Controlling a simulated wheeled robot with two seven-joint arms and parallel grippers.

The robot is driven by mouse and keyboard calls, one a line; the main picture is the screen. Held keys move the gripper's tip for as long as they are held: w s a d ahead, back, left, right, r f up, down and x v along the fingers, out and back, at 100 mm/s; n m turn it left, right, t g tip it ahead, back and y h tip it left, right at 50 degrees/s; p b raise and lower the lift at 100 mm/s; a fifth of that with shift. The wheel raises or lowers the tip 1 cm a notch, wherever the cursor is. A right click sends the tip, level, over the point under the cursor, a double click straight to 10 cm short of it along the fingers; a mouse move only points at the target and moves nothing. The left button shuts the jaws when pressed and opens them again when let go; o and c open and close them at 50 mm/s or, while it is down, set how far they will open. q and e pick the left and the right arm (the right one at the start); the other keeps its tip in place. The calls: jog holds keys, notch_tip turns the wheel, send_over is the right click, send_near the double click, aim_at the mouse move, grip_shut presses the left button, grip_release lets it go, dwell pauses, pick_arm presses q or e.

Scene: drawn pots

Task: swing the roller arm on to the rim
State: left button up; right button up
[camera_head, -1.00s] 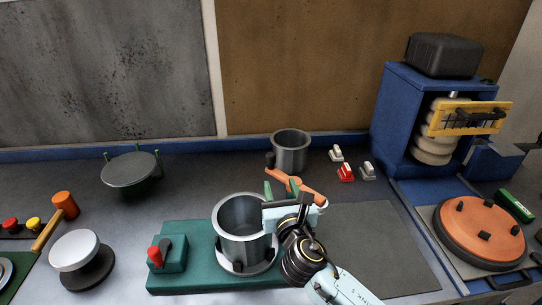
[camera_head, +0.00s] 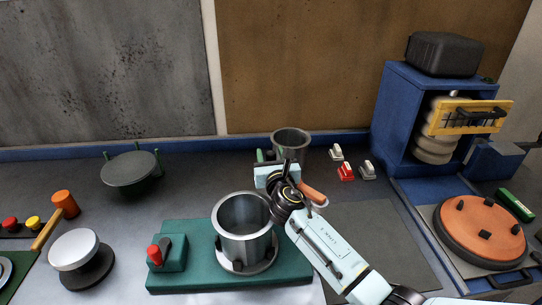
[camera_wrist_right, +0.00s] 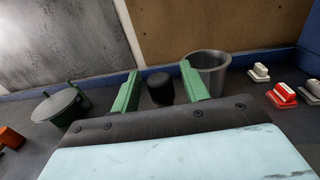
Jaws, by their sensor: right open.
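The roller arm (camera_head: 313,194) is an orange bar behind and right of the metal pot (camera_head: 243,224), which stands upright in the green base (camera_head: 195,281). The pot's rim is open and uncovered. The bar's left part is hidden behind my right gripper (camera_head: 269,156). In the right wrist view, my open right gripper (camera_wrist_right: 161,84) has its green fingers apart on either side of a black roller (camera_wrist_right: 160,88). I cannot tell whether either finger touches it. My left gripper is not in view.
A second metal pot (camera_head: 291,142) stands close behind the gripper. White and red small blocks (camera_head: 346,172) lie to its right. A dark flat mat (camera_head: 370,225) lies right of the base, partly under my arm.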

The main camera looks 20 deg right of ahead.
jog(key=shift+c, duration=0.2)
grip_shut()
dwell(0.3)
